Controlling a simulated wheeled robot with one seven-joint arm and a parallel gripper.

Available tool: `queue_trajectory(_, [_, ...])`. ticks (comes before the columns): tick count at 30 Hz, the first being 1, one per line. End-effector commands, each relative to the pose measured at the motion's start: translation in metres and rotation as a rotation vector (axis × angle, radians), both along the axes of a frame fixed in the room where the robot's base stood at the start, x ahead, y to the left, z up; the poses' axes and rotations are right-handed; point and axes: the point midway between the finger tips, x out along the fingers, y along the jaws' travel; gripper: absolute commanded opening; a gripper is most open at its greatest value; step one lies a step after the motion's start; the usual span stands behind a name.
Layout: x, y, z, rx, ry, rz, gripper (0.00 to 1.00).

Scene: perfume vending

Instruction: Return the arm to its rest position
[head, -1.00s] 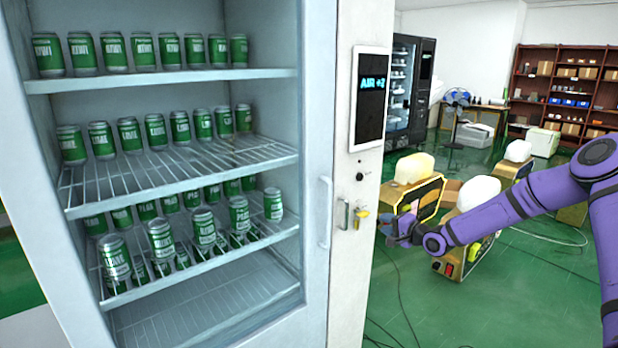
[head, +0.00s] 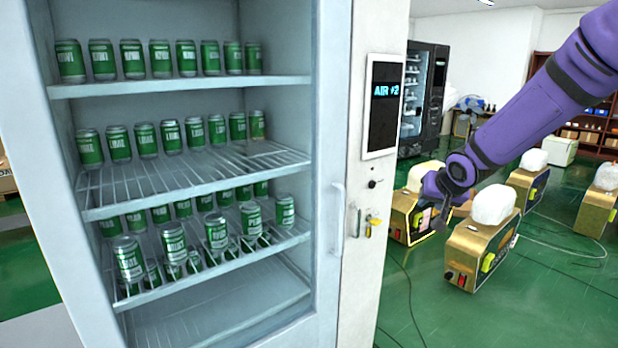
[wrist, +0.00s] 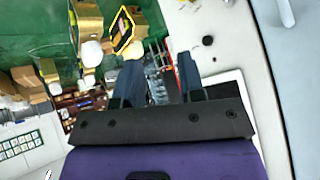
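My purple arm (head: 530,95) comes in from the upper right of the head view and slopes down to the left. My gripper (head: 436,218) hangs at its lower end, right of the vending machine's (head: 372,215) control panel and in front of a gold box machine (head: 405,215). I cannot tell from the head view whether it touches anything. In the wrist view my gripper (wrist: 158,72) shows two dark fingers spread apart with nothing held between them.
The vending machine's shelves (head: 200,170) hold several green cans. Gold machines with white tops, such as one in front (head: 485,240), stand on the green floor (head: 540,300). A cable crosses the floor. A dark cabinet (head: 425,95) stands behind.

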Motion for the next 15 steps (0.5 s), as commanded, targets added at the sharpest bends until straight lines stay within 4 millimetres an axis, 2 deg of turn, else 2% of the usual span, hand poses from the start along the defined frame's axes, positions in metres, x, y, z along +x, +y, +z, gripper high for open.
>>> queue_trajectory(1, [-0.014,0.000,0.014,-0.038,0.004,-0.002,0.36])
queue_trajectory(6, [-0.062,-0.006,0.049,-0.144,0.043,-0.014,0.36])
queue_trajectory(15, [-0.160,-0.012,0.097,-0.252,0.117,-0.022,0.36])
